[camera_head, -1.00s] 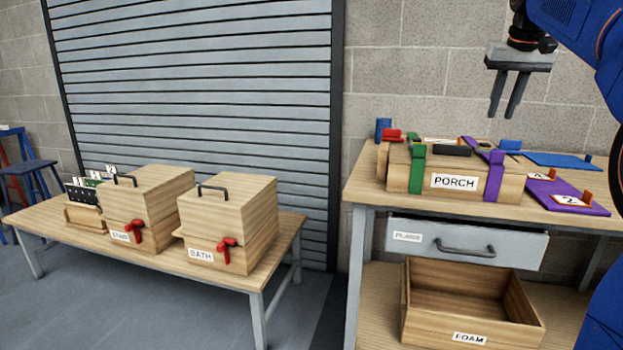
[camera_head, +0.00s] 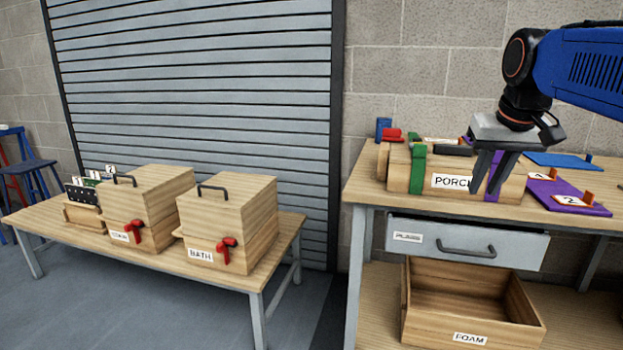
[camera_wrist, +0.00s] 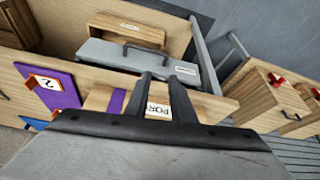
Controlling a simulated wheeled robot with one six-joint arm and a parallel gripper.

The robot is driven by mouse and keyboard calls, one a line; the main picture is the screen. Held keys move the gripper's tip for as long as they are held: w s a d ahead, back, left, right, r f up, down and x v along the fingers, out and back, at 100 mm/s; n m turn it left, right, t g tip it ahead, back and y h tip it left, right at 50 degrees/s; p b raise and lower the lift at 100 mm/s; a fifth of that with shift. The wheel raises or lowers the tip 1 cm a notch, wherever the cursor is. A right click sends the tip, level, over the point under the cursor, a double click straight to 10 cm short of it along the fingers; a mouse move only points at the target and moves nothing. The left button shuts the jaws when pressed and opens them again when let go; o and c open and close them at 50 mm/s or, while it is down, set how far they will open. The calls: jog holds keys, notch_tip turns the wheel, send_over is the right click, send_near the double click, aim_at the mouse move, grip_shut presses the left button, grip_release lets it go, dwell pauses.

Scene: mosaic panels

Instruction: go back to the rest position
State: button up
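My gripper (camera_head: 484,190) hangs fingers-down in front of the wooden PORCH box (camera_head: 403,177) on the right bench, covering part of its label and purple strap. Its two fingers stand apart with nothing between them. In the wrist view, the fingers (camera_wrist: 160,78) reach past the PORCH label (camera_wrist: 158,109), with a clear gap between them. I cannot tell whether the fingers touch the box. The box has a green strap (camera_head: 418,170) on its left and a purple strap (camera_head: 492,190) on its right.
A purple panel marked 2 (camera_head: 590,208) and a blue panel (camera_head: 548,159) lie on the right bench. Below are a closed grey drawer (camera_head: 520,248) and an open FOAM crate (camera_head: 415,325). The BATH box (camera_head: 255,215) and another lidded box (camera_head: 165,190) stand on the left table.

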jog(key=s+a+f+n, duration=0.1)
jog(key=s+a+f, duration=0.2)
jog(key=s+f, duration=0.7)
jog(key=s+a+f, duration=0.3)
jog(key=s+f, duration=0.7)
jog(key=f, duration=0.6)
jog(key=shift+a+n+y, duration=0.25)
jog(key=shift+n+y, duration=0.15)
